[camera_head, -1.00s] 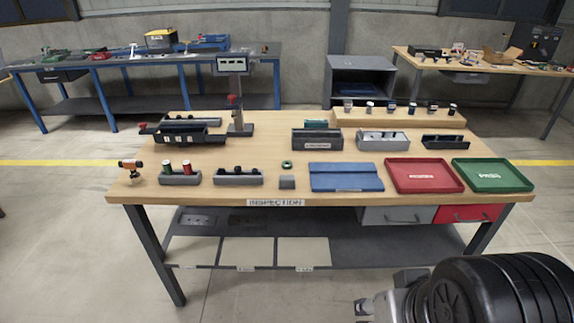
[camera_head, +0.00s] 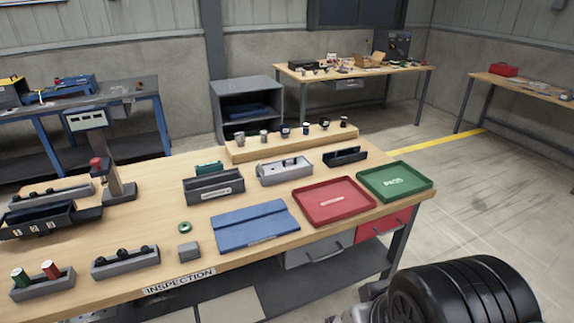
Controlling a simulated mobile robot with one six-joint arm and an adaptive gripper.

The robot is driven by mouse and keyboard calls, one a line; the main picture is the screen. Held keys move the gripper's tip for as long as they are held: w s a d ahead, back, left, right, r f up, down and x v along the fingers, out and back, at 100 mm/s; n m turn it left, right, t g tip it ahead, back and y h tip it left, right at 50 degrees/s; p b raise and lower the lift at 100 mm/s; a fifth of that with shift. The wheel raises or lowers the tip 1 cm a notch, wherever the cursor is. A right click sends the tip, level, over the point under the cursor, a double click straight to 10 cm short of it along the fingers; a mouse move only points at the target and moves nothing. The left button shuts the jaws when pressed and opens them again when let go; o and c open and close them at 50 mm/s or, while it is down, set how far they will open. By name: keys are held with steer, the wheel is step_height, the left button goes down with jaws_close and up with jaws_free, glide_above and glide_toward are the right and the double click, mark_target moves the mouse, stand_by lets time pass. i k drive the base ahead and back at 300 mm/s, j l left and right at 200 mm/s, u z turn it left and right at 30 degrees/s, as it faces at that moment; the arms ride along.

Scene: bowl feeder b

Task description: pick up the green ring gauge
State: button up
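The green ring gauge (camera_head: 185,227) is a small green ring with a dark centre. It lies on the wooden inspection table (camera_head: 150,208), left of a blue folded mat (camera_head: 253,230) and just behind a small grey block (camera_head: 189,251). Nothing covers it. My gripper cannot be made out; only dark and metallic parts of my arm show at the lower right, well away from the ring.
Near the ring stand a grey holder with dark pieces (camera_head: 125,262) and a long dark grey box (camera_head: 213,189). A red tray (camera_head: 333,202) and a green tray (camera_head: 395,182) lie to the right. A gauge stand (camera_head: 119,182) rises at the left. Bare wood surrounds the ring.

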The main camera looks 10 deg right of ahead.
mark_target(184, 227)
steer(key=i+j+u, duration=0.7)
steer(key=i, duration=0.2)
steer(key=i+u, duration=0.35)
steer(key=i, duration=0.15)
